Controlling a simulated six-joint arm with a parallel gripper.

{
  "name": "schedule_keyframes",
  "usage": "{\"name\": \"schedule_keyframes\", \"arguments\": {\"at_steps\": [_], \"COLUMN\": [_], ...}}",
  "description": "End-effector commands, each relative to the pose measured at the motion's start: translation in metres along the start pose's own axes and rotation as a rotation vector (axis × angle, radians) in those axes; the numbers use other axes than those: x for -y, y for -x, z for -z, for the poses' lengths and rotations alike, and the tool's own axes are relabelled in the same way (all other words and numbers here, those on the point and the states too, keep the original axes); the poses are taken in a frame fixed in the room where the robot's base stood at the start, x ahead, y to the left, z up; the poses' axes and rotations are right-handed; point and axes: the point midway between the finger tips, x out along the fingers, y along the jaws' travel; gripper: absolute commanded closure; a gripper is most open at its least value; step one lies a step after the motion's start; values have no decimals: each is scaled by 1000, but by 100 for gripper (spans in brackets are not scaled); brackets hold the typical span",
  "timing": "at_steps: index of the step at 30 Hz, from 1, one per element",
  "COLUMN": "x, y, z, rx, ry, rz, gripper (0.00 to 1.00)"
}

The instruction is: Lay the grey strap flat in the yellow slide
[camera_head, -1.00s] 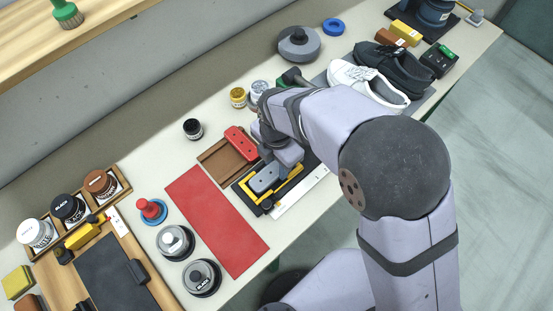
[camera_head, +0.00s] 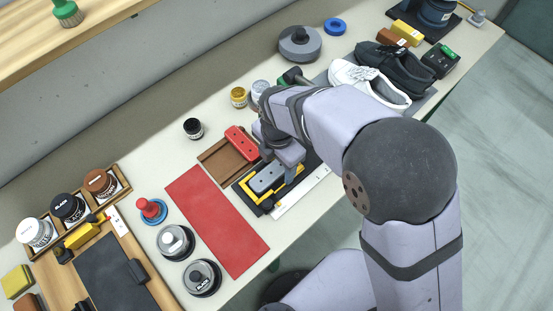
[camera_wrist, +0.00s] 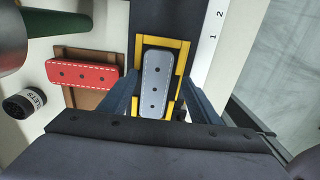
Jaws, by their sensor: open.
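The grey strap (camera_wrist: 155,75) is a pale-stitched piece with several dark holes. It lies inside the yellow slide (camera_wrist: 182,62), lengthwise between its rails, and looks flat; whether it touches the bottom everywhere I cannot tell. In the head view the strap (camera_head: 266,178) sits in the slide (camera_head: 251,196), partly hidden by my gripper. My gripper (camera_wrist: 158,88) is open and empty, its blue fingers on either side of the strap and slide, with clearance around the strap. In the head view my gripper (camera_head: 288,165) is over the right end of the slide.
A red strap (camera_head: 240,142) lies on a brown tray (camera_head: 217,161) beside the slide's black base. A white ruler (camera_head: 296,196) runs along the other side. A red mat (camera_head: 216,220) lies left. Jars (camera_head: 193,129) and shoes (camera_head: 372,82) stand farther off.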

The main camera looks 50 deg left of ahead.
Motion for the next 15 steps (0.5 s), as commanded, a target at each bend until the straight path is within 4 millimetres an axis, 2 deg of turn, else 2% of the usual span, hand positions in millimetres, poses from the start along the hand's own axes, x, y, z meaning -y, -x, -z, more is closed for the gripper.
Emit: {"name": "schedule_keyframes", "arguments": {"at_steps": [9,15], "x": [-5,-6], "y": [45,65], "z": [-1,0], "rx": [6,6], "ry": [1,1], "rz": [-20,-22], "gripper": [43,43]}}
